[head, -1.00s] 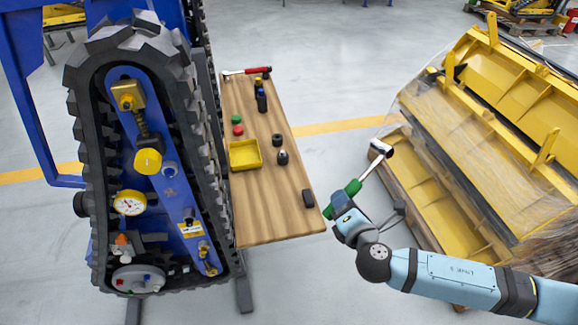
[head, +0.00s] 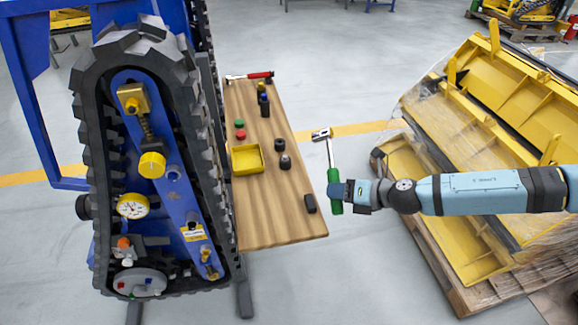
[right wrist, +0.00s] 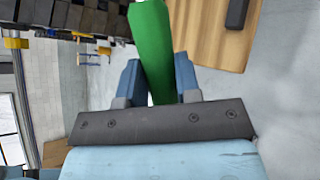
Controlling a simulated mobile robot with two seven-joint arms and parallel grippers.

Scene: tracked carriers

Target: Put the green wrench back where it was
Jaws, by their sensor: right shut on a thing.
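The green wrench (head: 334,176) has a green handle and a metal head that points away toward the back in the head view. My right gripper (head: 340,191) is shut on its green handle and holds it just off the right edge of the wooden table (head: 265,222). In the right wrist view the green handle (right wrist: 152,45) stands between the two blue fingers (right wrist: 158,82). The wrench's metal head is out of that view. My left gripper is not in view.
On the table are a red-handled tool (head: 259,75), a yellow tray (head: 235,168), green and red caps, dark bottles, small dark round parts and a black block (head: 310,203). The tracked carrier (head: 150,160) stands left. Yellow wrapped parts (head: 500,110) are stacked right.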

